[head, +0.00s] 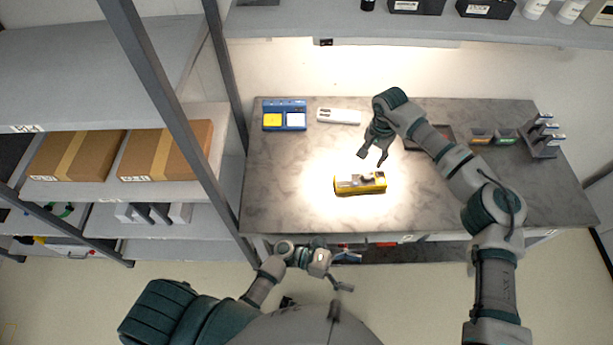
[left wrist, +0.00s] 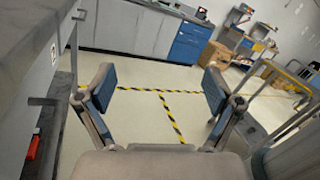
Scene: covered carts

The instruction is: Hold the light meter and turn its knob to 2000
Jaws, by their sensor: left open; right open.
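The yellow light meter (head: 360,183) with a grey top and a knob lies on the marbled table (head: 285,205) under a bright pool of light, in the head view. The knob's setting is too small to read. My right gripper (head: 372,160) is open and empty, just above and behind the meter, with its fingers pointing down toward it. My left gripper (head: 345,283) is open and empty in front of the table's near edge, below the meter in the picture. In the left wrist view its two fingers (left wrist: 160,95) are spread apart over the floor. The meter does not show there.
A blue case with yellow and white panels (head: 285,116) and a white device (head: 338,116) stand at the table's back left. Small bins (head: 493,138) and a grey rack (head: 543,137) are at the right. A shelf with cardboard boxes (head: 165,150) stands at the left.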

